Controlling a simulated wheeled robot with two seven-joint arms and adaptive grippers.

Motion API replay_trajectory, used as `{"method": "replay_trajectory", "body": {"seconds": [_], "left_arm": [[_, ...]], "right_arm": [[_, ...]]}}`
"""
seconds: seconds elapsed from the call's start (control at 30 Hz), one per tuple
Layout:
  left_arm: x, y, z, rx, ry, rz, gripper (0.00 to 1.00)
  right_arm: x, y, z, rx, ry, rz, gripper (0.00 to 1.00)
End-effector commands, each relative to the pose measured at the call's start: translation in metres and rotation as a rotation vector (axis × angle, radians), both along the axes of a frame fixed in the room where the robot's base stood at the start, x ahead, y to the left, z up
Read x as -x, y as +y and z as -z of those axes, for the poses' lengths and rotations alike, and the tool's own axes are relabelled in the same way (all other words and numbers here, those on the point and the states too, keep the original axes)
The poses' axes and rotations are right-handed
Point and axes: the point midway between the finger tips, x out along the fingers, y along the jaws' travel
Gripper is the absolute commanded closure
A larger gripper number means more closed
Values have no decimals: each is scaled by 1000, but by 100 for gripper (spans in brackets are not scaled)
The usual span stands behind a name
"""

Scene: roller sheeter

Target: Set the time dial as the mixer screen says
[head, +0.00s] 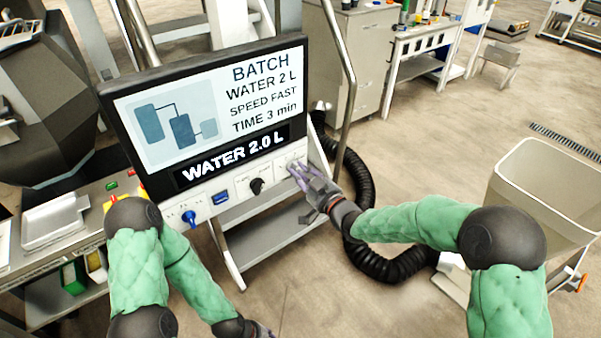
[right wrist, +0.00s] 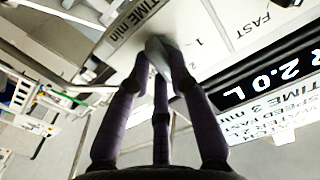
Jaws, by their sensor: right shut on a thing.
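The mixer screen (head: 210,105) reads BATCH, WATER 2 L, SPEED FAST, TIME 3 min. A lit strip (head: 232,160) below it reads WATER 2.0 L. My right gripper (head: 297,172) is at the right end of the panel, its fingers at the time dial. My left gripper (head: 264,331) is low in the head view, cut by the bottom edge, away from the panel.
A blue knob (head: 189,217) and a black knob (head: 257,185) sit left of the time dial on the same panel. Metal rails stand beside the screen. A black ribbed hose (head: 385,265) lies below my right arm. A beige bin (head: 545,190) stands at the right.

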Motion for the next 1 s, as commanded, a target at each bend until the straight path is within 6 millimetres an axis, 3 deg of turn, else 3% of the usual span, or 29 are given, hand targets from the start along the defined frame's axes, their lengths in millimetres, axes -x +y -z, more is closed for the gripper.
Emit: {"method": "replay_trajectory", "body": {"seconds": [0.4, 0.97, 1.0], "left_arm": [[0, 0, -3, 0, 0, 0, 55], [0, 0, -3, 0, 0, 0, 55], [0, 0, -3, 0, 0, 0, 55]], "right_arm": [[0, 0, 2, -168, 123, 0, 100], [0, 0, 2, -195, 144, 1, 100], [0, 0, 2, -195, 144, 1, 73]]}}
